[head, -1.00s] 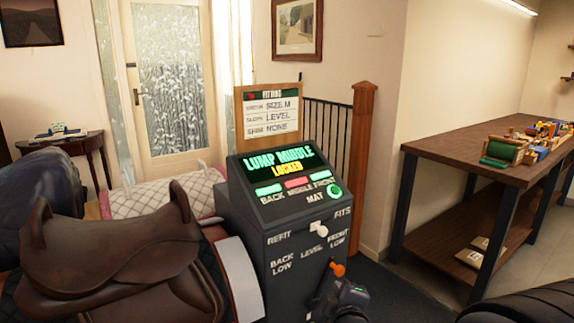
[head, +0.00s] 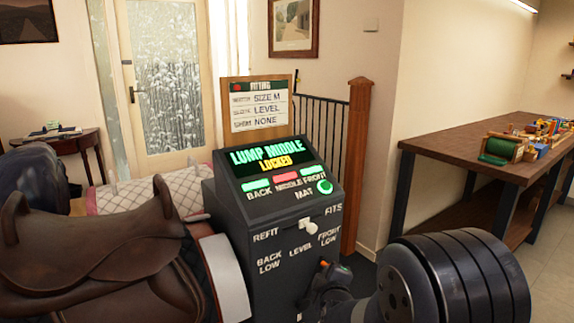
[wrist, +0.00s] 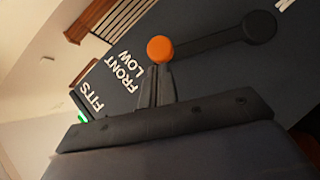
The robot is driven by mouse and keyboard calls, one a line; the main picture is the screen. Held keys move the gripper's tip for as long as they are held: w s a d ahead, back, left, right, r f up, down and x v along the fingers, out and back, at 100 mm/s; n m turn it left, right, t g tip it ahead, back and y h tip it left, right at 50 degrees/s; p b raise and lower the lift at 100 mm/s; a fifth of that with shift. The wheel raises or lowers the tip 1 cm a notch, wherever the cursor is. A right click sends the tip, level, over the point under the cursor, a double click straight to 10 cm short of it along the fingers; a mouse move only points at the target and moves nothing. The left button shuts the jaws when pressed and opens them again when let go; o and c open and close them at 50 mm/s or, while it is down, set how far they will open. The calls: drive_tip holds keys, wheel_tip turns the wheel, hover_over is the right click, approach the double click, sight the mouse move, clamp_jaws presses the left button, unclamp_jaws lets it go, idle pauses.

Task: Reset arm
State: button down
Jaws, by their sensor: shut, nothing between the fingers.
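The dark console (head: 262,215) stands in the middle of the head view. Its screen (head: 267,165) reads LUMP MIDDLE, LOCKED. A lever with an orange knob (head: 324,264) is low on its front, and the white switch (head: 308,227) is above it. My gripper (head: 325,278) is close in front of the lever, partly hidden by my arm. In the wrist view, my gripper (wrist: 158,88) is shut and empty. The orange knob (wrist: 160,48) appears just beyond the fingertips, and its black bar (wrist: 210,38) runs to a round pivot. Whether fingers and knob touch is unclear.
The brown saddle (head: 100,250) stands close left of the console. A sign board (head: 256,105) stands behind it, next to a wooden post and railing (head: 357,165). A workbench (head: 450,150) with several small items is at right. Some floor shows between console and bench.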

drive_tip(key=s+a+f+n+t+b, duration=0.1)
drive_tip(key=s+a+n+t+b, duration=0.1)
drive_tip(key=s+a+n+b, duration=0.1)
drive_tip(key=s+a+f+n+t+h+b, duration=0.1)
drive_tip(key=s+a+f+n+t+b, duration=0.1)
drive_tip(key=a+b, duration=0.3)
drive_tip(key=shift+s+a+f+n+t+b, duration=0.3)
drive_tip(key=shift+s+a+n+t, duration=0.35)
drive_tip(key=shift+s+a, duration=0.3)
drive_tip(key=shift+w, duration=0.1)
